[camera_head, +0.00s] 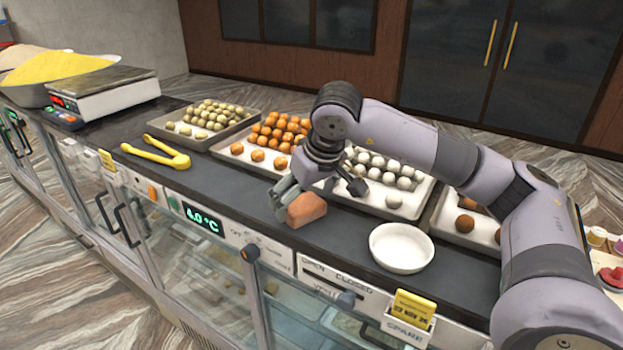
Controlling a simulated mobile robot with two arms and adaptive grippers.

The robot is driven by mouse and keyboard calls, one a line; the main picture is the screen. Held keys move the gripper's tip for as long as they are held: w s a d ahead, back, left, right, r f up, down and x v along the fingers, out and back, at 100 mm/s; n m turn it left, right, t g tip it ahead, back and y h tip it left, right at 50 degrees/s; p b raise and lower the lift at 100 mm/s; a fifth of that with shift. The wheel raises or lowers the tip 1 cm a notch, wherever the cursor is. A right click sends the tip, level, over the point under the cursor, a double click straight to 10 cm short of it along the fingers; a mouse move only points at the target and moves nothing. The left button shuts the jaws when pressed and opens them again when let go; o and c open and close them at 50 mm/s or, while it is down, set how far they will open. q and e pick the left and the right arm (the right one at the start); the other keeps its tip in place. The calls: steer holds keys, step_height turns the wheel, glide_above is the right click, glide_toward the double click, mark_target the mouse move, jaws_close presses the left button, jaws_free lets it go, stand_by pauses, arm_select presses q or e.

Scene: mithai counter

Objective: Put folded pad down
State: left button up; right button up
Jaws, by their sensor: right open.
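The folded pad (307,210) is a small salmon-pink block. It appears to rest on the dark countertop (345,230) near its front edge, left of a white bowl. My right gripper (316,197) is open just above and behind the pad. One grey finger is at the pad's left side and overlaps it in the picture; the other dark finger stands apart to the right. Whether the left finger touches the pad cannot be told. My left gripper is not in view.
Behind the gripper are trays of orange sweets (268,142) and white sweets (383,170). A white bowl (401,247) stands to the right. Yellow tongs (158,155) and a scale (103,91) are left. A yellow-tagged SPARE holder (411,318) is at the front.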

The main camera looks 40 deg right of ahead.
steer(key=b+v, duration=0.2)
steer(key=v, duration=0.8)
steer(key=shift+r, duration=0.35)
steer(key=shift+s, duration=0.15)
